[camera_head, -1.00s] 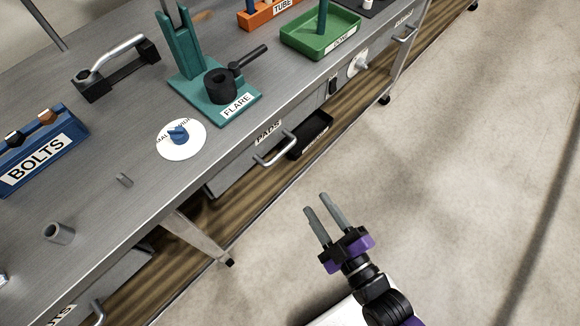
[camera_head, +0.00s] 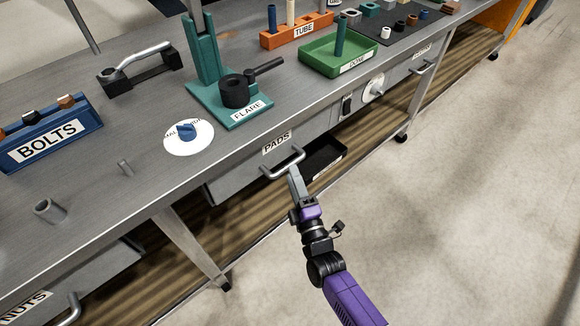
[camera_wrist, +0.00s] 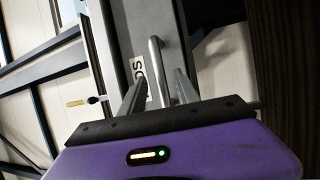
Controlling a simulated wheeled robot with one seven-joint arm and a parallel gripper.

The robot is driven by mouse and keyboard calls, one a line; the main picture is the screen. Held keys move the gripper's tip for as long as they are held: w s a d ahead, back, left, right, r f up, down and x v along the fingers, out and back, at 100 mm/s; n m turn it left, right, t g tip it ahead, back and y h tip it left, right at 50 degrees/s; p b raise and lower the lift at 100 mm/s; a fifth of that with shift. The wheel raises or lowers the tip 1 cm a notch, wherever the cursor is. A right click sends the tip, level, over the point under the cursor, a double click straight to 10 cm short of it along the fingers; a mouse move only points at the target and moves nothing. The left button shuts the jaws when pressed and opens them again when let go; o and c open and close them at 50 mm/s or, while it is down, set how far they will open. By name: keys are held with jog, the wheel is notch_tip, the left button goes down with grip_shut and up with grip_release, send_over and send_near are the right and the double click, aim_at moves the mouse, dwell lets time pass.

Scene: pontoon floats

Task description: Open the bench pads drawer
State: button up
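The pads drawer (camera_head: 235,178) is a grey front under the bench top, with a white PADS label (camera_head: 277,142) and a silver bar handle (camera_head: 270,173). It looks shut. In the wrist view, the two grey fingers of my gripper (camera_wrist: 158,90) are apart, one on each side of the handle bar (camera_wrist: 156,58). I cannot tell whether either finger touches the bar. The label shows partly beside the left finger.
A black tray (camera_head: 322,158) lies on the lower shelf behind my gripper. A black switch (camera_head: 347,104) and a white dial (camera_head: 374,87) are to the right on the bench front. A nuts drawer (camera_head: 75,285) is at lower left. The floor at right is clear.

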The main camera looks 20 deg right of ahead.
aim_at(289, 164)
jog(key=shift+x, duration=2.2)
jog(key=shift+c, duration=0.2)
grip_shut()
